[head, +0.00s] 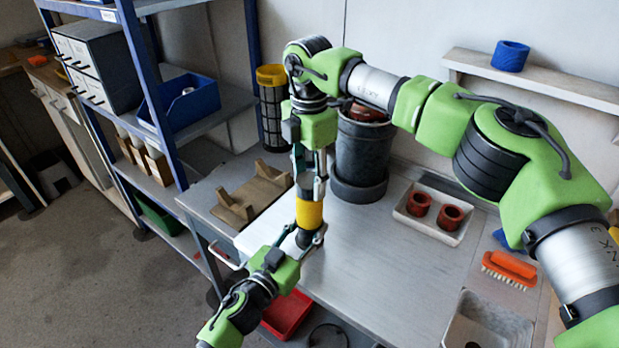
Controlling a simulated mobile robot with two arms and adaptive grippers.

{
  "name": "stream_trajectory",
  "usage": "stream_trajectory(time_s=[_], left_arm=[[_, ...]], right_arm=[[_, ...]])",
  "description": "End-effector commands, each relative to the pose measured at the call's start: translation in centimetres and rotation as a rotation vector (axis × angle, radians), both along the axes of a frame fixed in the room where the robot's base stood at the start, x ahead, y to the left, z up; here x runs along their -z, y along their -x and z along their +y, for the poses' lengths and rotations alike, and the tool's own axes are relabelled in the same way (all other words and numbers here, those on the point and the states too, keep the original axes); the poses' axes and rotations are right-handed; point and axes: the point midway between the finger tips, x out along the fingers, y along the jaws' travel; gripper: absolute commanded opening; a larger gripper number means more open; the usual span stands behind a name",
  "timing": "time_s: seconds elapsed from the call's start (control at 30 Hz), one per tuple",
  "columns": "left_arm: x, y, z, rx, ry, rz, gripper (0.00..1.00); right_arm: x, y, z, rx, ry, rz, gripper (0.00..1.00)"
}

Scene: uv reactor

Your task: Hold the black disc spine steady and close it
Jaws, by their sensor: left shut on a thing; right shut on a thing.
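A short upright piece with a yellow cylinder (310,213) and a dark lower end is held between my two grippers, above the front-left of the bench. I cannot tell for sure whether it is the black disc spine. My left gripper (304,238) is shut on its lower, dark end from below. My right gripper (316,182) reaches down from above and is shut at its upper end; the fingers hide most of what they grip. A tall black ribbed cylinder with a yellow top (272,108) stands behind, at the back left of the bench.
A dark grey vessel (361,160) stands close behind my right gripper. A wooden cradle (254,193) lies to the left. A white tray (433,228) with two red-brown rings, an orange brush (509,269) and a grey tray (487,325) are right. The middle bench is clear.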

Motion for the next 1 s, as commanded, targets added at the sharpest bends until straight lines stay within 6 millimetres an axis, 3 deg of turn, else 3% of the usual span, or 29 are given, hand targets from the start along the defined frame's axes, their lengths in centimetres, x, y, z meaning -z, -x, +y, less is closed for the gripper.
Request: stream_trajectory(time_s=[0.4,0.6,0.77,1.0], left_arm=[[0.19,0.07,0.00,0.000,-0.003,0.003,0.00],[0.21,0.08,0.00,0.000,-0.003,0.003,0.00],[0.21,0.09,-0.01,0.000,-0.002,0.003,0.00],[0.23,0.09,0.00,0.001,-0.002,0.003,0.00]], right_arm=[[-0.13,-0.10,-0.02,0.802,-0.002,-0.003,0.25],[-0.10,-0.11,-0.06,1.117,-0.002,-0.004,0.25],[-0.09,-0.10,-0.06,1.228,-0.003,-0.004,0.25],[-0.09,-0.10,-0.08,1.239,-0.002,-0.003,0.25]])
